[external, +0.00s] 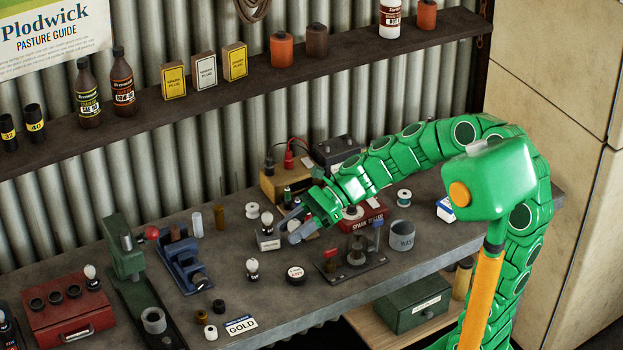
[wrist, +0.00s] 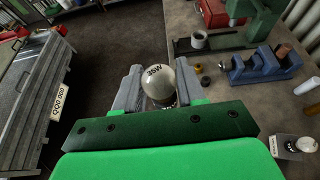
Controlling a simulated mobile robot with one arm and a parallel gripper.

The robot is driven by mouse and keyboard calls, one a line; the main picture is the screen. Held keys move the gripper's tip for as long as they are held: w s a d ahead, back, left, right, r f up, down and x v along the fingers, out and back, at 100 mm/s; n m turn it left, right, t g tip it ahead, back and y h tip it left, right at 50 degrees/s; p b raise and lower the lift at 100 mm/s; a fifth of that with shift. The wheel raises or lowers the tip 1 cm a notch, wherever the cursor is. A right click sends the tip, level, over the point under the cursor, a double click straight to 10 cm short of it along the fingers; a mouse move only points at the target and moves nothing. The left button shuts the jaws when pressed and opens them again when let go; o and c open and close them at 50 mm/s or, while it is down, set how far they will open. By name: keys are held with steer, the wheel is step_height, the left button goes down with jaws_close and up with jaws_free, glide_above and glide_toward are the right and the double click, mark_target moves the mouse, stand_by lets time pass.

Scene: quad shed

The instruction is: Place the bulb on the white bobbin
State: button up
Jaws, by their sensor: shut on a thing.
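My gripper (external: 293,224) is over the middle of the bench, its fingers pointing left. I cannot clearly make out the held bulb in the external view. Other bulbs show on a small grey box (external: 267,242) and at the bench's middle (external: 252,265).
A blue vise (external: 185,262), a green press (external: 127,250) and a red case (external: 66,310) fill the left. A dark plate with posts (external: 350,268) and a grey cup (external: 401,236) stand right of my gripper.

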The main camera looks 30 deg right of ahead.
steer(key=shift+r, duration=0.45)
steer(key=w+r+m+t+h, duration=0.1)
steer(key=w+m+t+h, duration=0.35)
steer(key=w, duration=0.95)
steer(key=w+r+m+t+h, duration=0.2)
steer(key=w+m+t, duration=0.5)
steer(key=w, duration=0.7)
steer(key=w+d+m+t+h, duration=0.2)
steer(key=w+d+m+h, duration=0.3)
steer(key=w+m+h, duration=0.2)
steer(key=shift+s+d+f+m+g+h, duration=1.6)
steer(key=shift+s+d+m+g+h, duration=1.05)
steer(key=shift+d+m+h, duration=1.85)
steer(key=h, duration=0.1)
glide_above(252, 206)
steer(key=shift+m+t, duration=0.35)
steer(key=shift+t, duration=0.05)
steer(key=shift+s+f, duration=0.1)
steer(key=shift+f, duration=11.9)
